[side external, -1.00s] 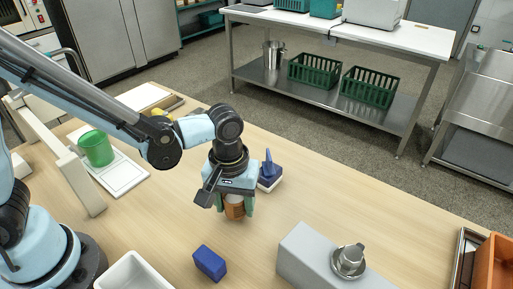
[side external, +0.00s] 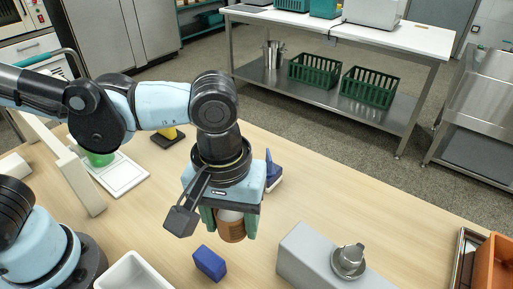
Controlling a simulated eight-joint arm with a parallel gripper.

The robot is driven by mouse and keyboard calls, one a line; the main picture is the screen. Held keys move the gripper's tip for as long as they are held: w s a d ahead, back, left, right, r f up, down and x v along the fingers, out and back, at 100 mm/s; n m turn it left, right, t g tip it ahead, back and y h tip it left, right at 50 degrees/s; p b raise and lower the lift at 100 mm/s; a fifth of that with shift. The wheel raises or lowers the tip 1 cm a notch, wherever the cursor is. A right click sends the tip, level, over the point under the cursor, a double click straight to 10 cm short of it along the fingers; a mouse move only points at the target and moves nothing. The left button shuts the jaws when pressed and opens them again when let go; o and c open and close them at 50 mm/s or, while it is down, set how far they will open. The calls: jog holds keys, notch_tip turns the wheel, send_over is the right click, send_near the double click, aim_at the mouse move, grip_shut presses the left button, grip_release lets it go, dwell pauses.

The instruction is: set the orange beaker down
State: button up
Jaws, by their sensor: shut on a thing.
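The orange beaker (side external: 231,230) is between the fingers of my gripper (side external: 229,222), which is shut on it. The beaker looks upright, with a pale top or filling under the gripper body. It is over the wooden table, just behind and right of a blue block (side external: 210,263). Whether its base touches the table I cannot tell. The fingers and gripper body hide part of its upper side.
A grey machine (side external: 320,262) with a metal knob stands to the right. A white bin (side external: 134,272) is at the front left. A green beaker (side external: 98,159) stands on a white board (side external: 122,177). A blue tool (side external: 272,178) is partly hidden behind my gripper.

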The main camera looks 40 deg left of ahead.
aim_at(316, 201)
jog(key=shift+m, duration=0.3)
jog(key=w+d, duration=0.1)
jog(key=w, duration=0.2)
jog(key=w+d, duration=0.1)
jog(key=w, duration=0.3)
jog(key=w+d+r, duration=0.1)
jog(key=w+d, duration=0.1)
jog(key=w, duration=0.2)
jog(key=shift+w+r, duration=0.1)
jog(key=shift+w, duration=0.1)
jog(key=w+f, duration=0.2)
jog(key=w, duration=0.8)
jog(key=shift+d+m, duration=0.4)
jog(key=shift+d, duration=0.05)
jog(key=f, duration=0.7)
jog(key=w+f, duration=0.1)
jog(key=f, duration=0.2)
jog(key=shift+f, duration=0.25)
jog(key=shift+f, duration=0.1)
jog(key=o, duration=1.1)
jog(key=shift+c, duration=0.2)
